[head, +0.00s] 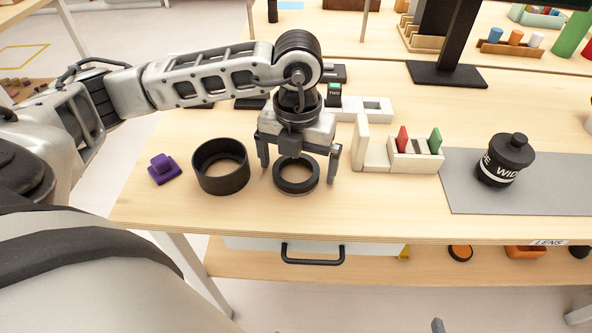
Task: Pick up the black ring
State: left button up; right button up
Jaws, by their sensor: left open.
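A flat black ring (278,184) lies on the wooden table, near its front edge. My left gripper (298,164) points down over this ring. Its fingers are open, one at the left and one at the right of the ring, and nothing is held. The picture does not settle whether the fingers touch the ring. A taller, wider black ring (221,184) like a short tube stands just to the left, outside the fingers. My right gripper is not in view.
A purple piece (163,170) sits at the far left. A white holder (414,161) with red and green cards stands right of the gripper. A black lens (504,160) rests on a grey mat (462,195). A black drawer handle (312,261) is below the front edge.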

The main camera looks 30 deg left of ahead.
pick_arm(q)
jog(key=c, duration=1.1)
jog(key=shift+o, duration=0.2)
jog(key=shift+r, duration=0.1)
